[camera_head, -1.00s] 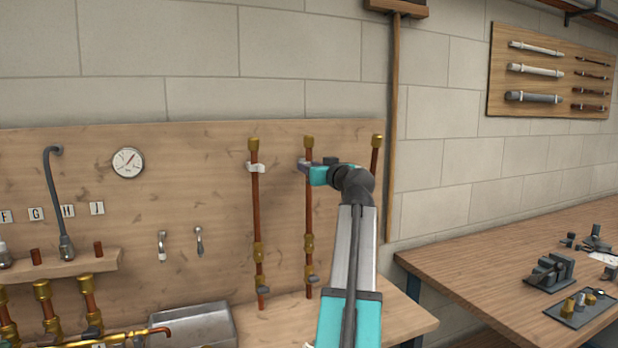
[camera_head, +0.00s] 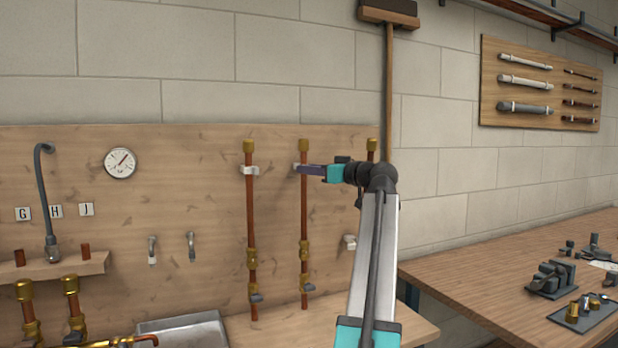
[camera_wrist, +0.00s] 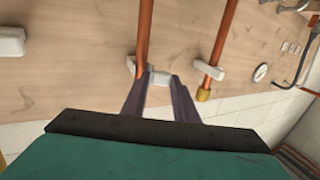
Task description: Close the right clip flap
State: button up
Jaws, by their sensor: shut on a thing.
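A white clip (camera_head: 297,169) holds the middle copper pipe (camera_head: 304,215) to the wooden board. In the wrist view this clip (camera_wrist: 157,76) lies between my fingertips. My gripper (camera_head: 306,169) reaches it from the right, with its dark fingers at the clip's right side. In the wrist view the fingers of my gripper (camera_wrist: 160,78) stand apart, with the clip's white end between them. I cannot make out the exact flap angle. A second white clip (camera_head: 250,170) sits around the left copper pipe (camera_head: 251,210), also seen in the wrist view (camera_wrist: 207,69).
A white piece (camera_head: 350,242) sits on the board at lower right, also in the wrist view (camera_wrist: 10,42). A third pipe (camera_head: 371,150) stands partly behind my arm. A sink (camera_head: 185,332) is below, and a workbench (camera_head: 480,260) stands at right.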

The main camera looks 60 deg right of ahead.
jog(key=n+y, duration=0.1)
jog(key=y, duration=0.1)
jog(key=d+n+y, duration=0.1)
jog(key=n+y, duration=0.1)
jog(key=shift+s+d+r+y, duration=0.1)
jog(key=shift+s+d+y, duration=0.05)
jog(key=shift+y, duration=0.15)
jog(key=shift+d+n+y+p, duration=0.2)
jog(key=shift+n+y+p, duration=0.3)
jog(key=shift+y, duration=0.3)
jog(key=y+p, duration=0.1)
jog(key=p, duration=0.1)
jog(key=n+p, duration=0.1)
jog(key=p, duration=0.1)
jog(key=shift+s+d+r+y, duration=0.1)
jog(key=shift+d+y, duration=0.2)
jog(key=shift+y, duration=0.1)
jog(key=n+y+p, duration=0.1)
jog(key=p, duration=0.2)
jog(key=y+p, duration=0.1)
jog(key=p, duration=0.3)
jog(key=shift+d+n+g, duration=0.4)
jog(key=shift+d+f+n+y+p, duration=0.1)
jog(key=shift+f+n+y+p, duration=0.2)
jog(key=shift+y+p, duration=0.85)
jog(key=shift+h+p, duration=0.4)
jog(key=shift+h, duration=0.05)
